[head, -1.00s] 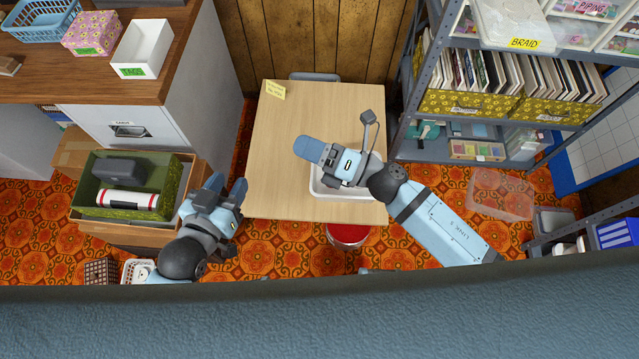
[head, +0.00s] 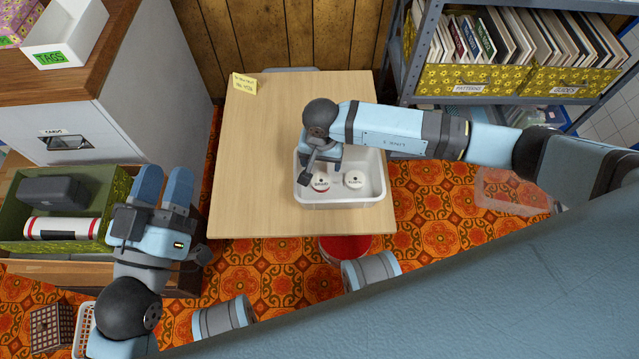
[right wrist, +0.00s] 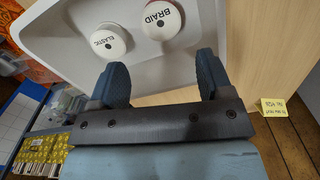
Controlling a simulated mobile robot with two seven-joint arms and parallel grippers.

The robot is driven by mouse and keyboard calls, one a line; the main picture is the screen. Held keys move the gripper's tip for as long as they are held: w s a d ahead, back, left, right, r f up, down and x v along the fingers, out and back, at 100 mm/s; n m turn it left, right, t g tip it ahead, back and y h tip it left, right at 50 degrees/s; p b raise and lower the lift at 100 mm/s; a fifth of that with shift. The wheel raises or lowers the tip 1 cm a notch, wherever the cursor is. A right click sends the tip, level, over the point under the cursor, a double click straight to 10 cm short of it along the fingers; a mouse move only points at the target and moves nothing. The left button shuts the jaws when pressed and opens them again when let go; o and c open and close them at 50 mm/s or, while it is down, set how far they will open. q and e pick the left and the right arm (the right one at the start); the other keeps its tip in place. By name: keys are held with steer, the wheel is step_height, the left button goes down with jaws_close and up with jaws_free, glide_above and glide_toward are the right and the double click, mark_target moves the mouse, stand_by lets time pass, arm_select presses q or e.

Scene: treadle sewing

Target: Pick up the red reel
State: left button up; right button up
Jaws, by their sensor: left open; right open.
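Two white-topped reels lie in a white tray (head: 340,199) on the table. The red reel, labelled BRAID, with a red side (head: 321,185), is at the left in the head view; it also shows at the top of the right wrist view (right wrist: 163,20). The other reel is labelled ELASTIC (head: 354,179) (right wrist: 109,40). My right gripper (right wrist: 162,72) is open and empty, pointing into the tray, with the reels apart from its fingertips. In the head view its wrist partly hides the tray. My left gripper (head: 164,182) is open and empty beside the green box.
The table (head: 260,150) is otherwise clear except for a yellow note (head: 244,84). A green box (head: 80,204) stands at left, a shelf unit (head: 420,60) at right. A red stool (head: 345,247) is partly under the table's front edge.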

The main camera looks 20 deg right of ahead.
glide_above(321, 182)
steer(key=f, duration=0.2)
steer(key=f+b, duration=0.1)
steer(key=f, duration=0.1)
steer(key=shift+w+f, duration=0.2)
steer(key=shift+f, duration=0.05)
steer(key=f+b, duration=0.2)
steer(key=f, duration=0.3)
steer(key=shift+s+f, duration=0.1)
steer(key=shift+s, duration=0.1)
arm_select(q)
steer(key=f, duration=0.2)
steer(key=f+g, duration=0.2)
steer(key=f, duration=0.1)
steer(key=shift+w+d+f+m, duration=0.2)
steer(key=shift+d+f+m, duration=0.05)
steer(key=shift+f+m, duration=0.05)
arm_select(e)
steer(key=c, duration=0.7)
